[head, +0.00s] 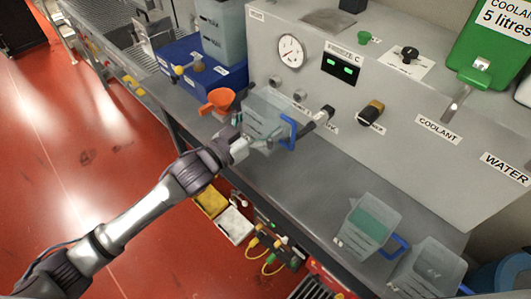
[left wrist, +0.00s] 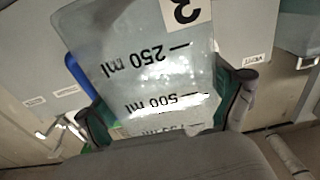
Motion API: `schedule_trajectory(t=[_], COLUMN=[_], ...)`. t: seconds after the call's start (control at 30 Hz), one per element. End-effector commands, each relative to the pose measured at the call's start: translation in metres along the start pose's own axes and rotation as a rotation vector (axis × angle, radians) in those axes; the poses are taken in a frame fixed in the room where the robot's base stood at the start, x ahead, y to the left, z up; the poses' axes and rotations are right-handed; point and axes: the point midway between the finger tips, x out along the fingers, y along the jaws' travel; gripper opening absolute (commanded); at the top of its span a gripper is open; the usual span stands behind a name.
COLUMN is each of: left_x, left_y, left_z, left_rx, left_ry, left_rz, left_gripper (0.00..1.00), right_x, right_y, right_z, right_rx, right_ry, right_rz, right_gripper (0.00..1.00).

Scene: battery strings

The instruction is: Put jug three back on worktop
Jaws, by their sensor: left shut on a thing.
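Jug three is a clear jug (head: 262,113) with a blue handle, in front of the grey panel in the head view. My left gripper (head: 262,142) is shut on it, with its fingers around the jug's sides. In the left wrist view the jug (left wrist: 150,65) fills the middle, with a "3" label and 250 ml and 500 ml marks upside down in the picture. I cannot tell whether its base touches the grey worktop (head: 310,180). My right gripper is not in view.
Two other clear jugs stand at the right of the worktop, one with green liquid (head: 368,226) and one beside it (head: 428,268). An orange funnel (head: 219,99) and a blue box (head: 205,70) are to the left.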

Motion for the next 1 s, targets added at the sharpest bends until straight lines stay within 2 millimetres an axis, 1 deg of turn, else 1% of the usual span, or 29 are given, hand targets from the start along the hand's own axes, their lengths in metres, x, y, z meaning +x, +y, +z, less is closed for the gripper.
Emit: schedule_trajectory(t=[0.2, 0.4, 0.6, 0.7, 1.0], left_x=[0.001, 0.001, 0.001, 0.001, 0.000], left_y=[-0.002, -0.001, -0.001, -0.001, -0.001], left_z=[0.038, 0.059, 0.088, 0.095, 0.098], left_rx=[-0.005, -0.003, -0.003, -0.003, -0.001], left_ry=[-0.002, 0.000, -0.001, 0.000, 0.001], left_rz=[0.000, 0.000, 0.000, 0.000, 0.001], left_gripper=[0.37, 0.37, 0.37, 0.37, 0.37], right_x=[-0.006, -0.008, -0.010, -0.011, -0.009], right_y=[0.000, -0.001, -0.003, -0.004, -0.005], right_z=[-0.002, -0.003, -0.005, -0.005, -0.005], right_rx=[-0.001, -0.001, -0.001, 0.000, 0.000], right_ry=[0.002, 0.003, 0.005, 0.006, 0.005], right_rz=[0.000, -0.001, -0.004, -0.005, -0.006], right_gripper=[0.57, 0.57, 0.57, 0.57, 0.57])
